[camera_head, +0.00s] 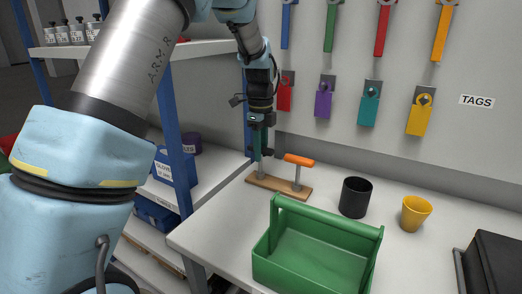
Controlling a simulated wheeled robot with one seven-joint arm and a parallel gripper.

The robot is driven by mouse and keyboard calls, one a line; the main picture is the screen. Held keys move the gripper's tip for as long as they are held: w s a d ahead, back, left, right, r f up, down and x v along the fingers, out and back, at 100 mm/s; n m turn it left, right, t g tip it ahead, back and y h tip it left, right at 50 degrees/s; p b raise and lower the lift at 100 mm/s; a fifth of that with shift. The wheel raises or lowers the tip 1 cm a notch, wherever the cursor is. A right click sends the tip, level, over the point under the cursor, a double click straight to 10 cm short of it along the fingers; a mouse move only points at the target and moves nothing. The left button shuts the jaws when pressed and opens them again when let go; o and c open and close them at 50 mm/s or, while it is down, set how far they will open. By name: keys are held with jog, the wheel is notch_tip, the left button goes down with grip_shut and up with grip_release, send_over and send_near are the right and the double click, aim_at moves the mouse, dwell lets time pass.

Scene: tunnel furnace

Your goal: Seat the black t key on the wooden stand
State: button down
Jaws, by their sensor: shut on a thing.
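The wooden stand (276,188) is a flat brown board on the white table, near its back left edge. An orange-handled T key (299,160) stands upright at its right part. My gripper (262,124) is above the stand's left part, pointing down and shut on the black t key. The black handle is hard to tell from the dark gripper. A thin upright shaft (261,171) shows below the gripper, its lower end at or just above the board. I cannot tell whether it is in a hole or only near the surface.
A green open carrier (318,262) stands in front of the stand. A black cup (355,197) and a yellow cup (416,213) stand to the right. Coloured tags hang on the wall behind. A blue-post shelf (173,130) is close on the left.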

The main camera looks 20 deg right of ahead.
jog(key=c, duration=0.5)
grip_release()
jog(key=shift+c, duration=0.2)
